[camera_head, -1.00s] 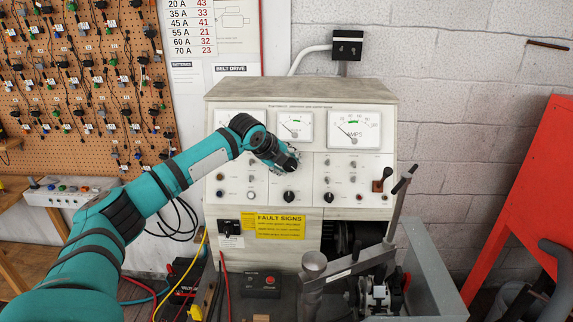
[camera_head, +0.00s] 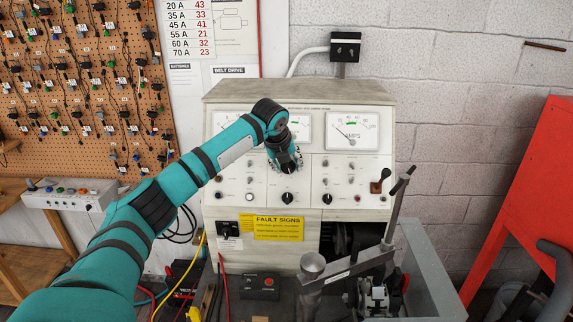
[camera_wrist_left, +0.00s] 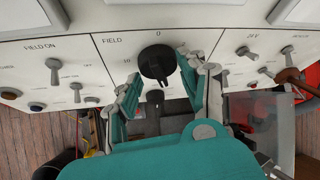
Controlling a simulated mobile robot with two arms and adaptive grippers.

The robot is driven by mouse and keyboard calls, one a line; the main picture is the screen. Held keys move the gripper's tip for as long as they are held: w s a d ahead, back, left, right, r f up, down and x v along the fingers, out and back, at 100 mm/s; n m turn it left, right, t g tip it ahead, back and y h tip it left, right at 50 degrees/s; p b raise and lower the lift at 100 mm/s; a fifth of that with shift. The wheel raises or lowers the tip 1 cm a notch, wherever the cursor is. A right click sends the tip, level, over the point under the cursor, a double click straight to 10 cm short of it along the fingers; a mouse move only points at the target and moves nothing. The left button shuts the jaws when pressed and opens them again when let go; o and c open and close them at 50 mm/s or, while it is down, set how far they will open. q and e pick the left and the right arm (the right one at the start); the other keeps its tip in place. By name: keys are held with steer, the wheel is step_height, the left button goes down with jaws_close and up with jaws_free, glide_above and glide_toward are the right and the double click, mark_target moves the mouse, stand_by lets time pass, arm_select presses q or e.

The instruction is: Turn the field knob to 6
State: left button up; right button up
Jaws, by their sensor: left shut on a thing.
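The field knob (camera_wrist_left: 157,62) is a round black knob on the pale test bench panel (camera_head: 345,175), below the word FIELD in the left wrist view. My left gripper (camera_head: 288,164) is at the panel below the middle gauge and hides this knob in the head view. In the left wrist view its teal and grey fingers (camera_wrist_left: 160,70) stand on either side of the knob, shut on it. The scale marks are partly covered, and I cannot read the knob's setting. My right gripper is not in view.
A second black knob (camera_head: 288,196) sits just below my left gripper. Small switches (camera_wrist_left: 54,70) flank the field knob, and gauges (camera_head: 352,131) are above. A brown-handled lever (camera_head: 379,181) stands to the right. A metal clamp arm (camera_head: 350,268) is in front of the bench.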

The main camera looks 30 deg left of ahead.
arm_select(q)
steer(key=shift+f, duration=0.2)
steer(key=o, duration=0.8)
steer(key=shift+c, duration=0.2)
steer(key=shift+o, duration=1.2)
steer(key=v, duration=1.2)
